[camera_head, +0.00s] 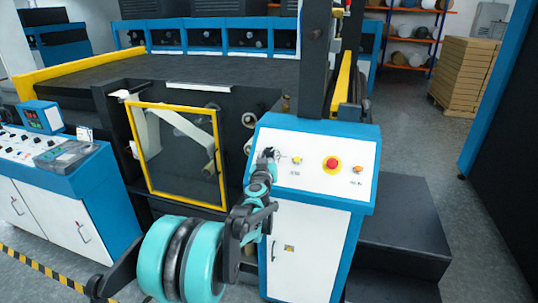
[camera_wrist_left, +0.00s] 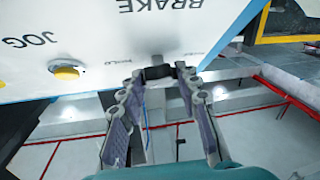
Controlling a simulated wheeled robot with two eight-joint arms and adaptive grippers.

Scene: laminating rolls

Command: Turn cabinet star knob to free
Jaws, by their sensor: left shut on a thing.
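The cabinet (camera_head: 310,233) is white and blue with a sloped control panel on top. The star knob (camera_wrist_left: 158,72) is black, on the panel's BRAKE section in the left wrist view. A short grey piece (camera_wrist_left: 157,59) shows beside it. My left gripper (camera_head: 271,156) is at the panel's left end and largely hides the knob in the head view. In the left wrist view its fingers (camera_wrist_left: 159,76) are on either side of the knob, shut on it. Small labels flank the knob; the knob's exact setting cannot be told. My right gripper is out of view.
The panel also has a yellow JOG button (camera_wrist_left: 66,72), a red emergency button (camera_head: 332,164) and an orange button (camera_head: 358,169). A yellow-framed window (camera_head: 178,105) stands left of the cabinet. A dark step block (camera_head: 407,222) is at its right.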

